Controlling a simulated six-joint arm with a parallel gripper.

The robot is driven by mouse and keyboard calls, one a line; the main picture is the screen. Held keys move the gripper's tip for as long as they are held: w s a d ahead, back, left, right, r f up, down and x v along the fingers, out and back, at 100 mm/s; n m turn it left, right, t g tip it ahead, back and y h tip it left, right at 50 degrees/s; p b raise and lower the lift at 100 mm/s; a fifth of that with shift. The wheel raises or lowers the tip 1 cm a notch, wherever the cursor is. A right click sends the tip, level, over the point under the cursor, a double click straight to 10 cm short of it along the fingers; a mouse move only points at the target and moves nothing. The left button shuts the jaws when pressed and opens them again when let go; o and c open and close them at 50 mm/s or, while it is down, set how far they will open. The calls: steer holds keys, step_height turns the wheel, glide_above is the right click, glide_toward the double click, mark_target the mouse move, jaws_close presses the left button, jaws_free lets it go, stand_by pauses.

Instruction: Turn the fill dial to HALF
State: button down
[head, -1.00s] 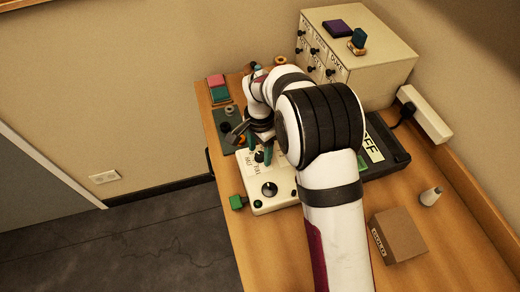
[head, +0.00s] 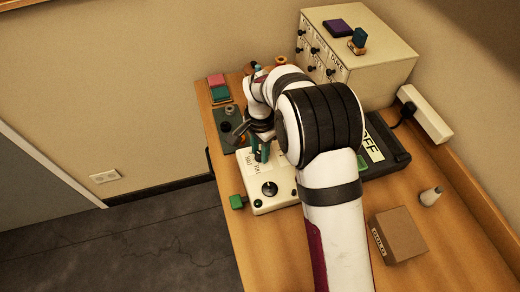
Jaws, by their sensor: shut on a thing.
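A cream control box (head: 278,203) lies on the wooden table with small printed words on its top. A large dark knob (head: 269,188) shows on its near part. Towards the box's far end, my gripper (head: 262,153) points down with its green fingers closed around a small dial. The fingers and arm hide most of that dial, so I cannot tell where its pointer stands. Part of the printing near the fingers is readable, including what looks like HALF and FULL.
A cream drawer cabinet (head: 378,62) stands at the back.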

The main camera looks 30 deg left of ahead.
mark_target(260, 154)
steer(key=n, duration=0.5)
steer(key=shift+n, duration=0.4)
steer(key=n, duration=0.5)
steer(key=shift+n, duration=0.5)
steer(key=c, duration=0.6)
jaws_free()
steer(key=shift+o, duration=0.2)
steer(key=shift+r, duration=0.1)
step_height(260, 154, up, 16)
